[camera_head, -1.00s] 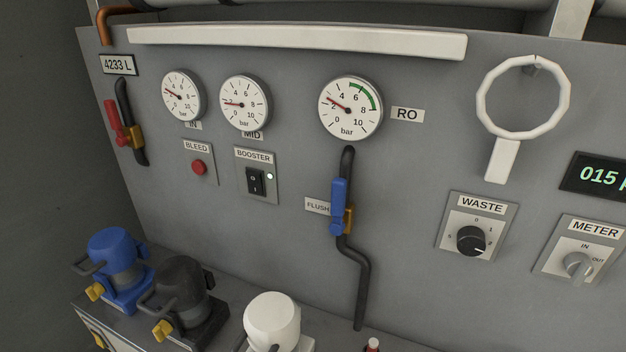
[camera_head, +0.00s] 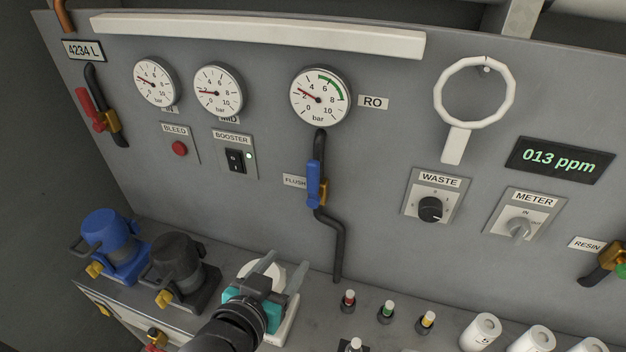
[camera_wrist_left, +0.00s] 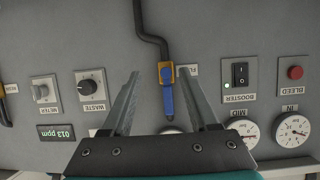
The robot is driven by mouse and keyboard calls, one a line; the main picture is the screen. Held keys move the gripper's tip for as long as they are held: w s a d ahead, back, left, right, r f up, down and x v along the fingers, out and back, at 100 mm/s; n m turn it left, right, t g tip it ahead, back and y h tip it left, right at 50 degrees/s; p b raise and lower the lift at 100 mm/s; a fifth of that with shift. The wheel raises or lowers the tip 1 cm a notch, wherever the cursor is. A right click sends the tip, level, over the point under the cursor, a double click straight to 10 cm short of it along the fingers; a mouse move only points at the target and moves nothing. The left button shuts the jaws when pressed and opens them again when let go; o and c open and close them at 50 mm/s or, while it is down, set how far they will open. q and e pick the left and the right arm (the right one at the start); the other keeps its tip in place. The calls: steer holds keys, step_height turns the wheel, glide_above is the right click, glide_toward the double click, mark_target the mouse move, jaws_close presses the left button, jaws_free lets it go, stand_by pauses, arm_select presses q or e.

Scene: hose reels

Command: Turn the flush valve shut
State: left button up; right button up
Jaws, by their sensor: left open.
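The flush valve has a blue lever (camera_head: 314,184) on an orange-brown body (camera_head: 324,192), set in a dark pipe (camera_head: 336,240) on the grey panel. The lever stands upright, in line with the pipe, beside the FLUSH label (camera_head: 294,181). My left gripper (camera_head: 281,266) is open and empty, in front of the white housing and below the valve in the head view. In the upside-down left wrist view, the blue lever (camera_wrist_left: 168,98) shows between the two open fingers (camera_wrist_left: 160,76), apart from them. My right gripper is not in view.
Blue (camera_head: 110,243) and black (camera_head: 178,268) housings stand left of my left gripper; a white housing (camera_head: 292,310) is partly hidden behind it. Small coloured-top bottles (camera_head: 387,310) and white rolls (camera_head: 480,332) stand on the right. The panel around the lever is clear.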

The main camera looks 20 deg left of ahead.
mark_target(311, 173)
arm_select(q)
step_height(311, 173, up, 8)
steer(key=w+t, duration=0.2)
steer(key=t, duration=0.3)
steer(key=w+p, duration=0.1)
steer(key=w, duration=1.3)
steer(key=shift+w+d+f+p, duration=0.1)
steer(key=shift+w+d+p, duration=0.05)
steer(key=shift+w+p, duration=0.2)
jaws_close()
stand_by(0.7)
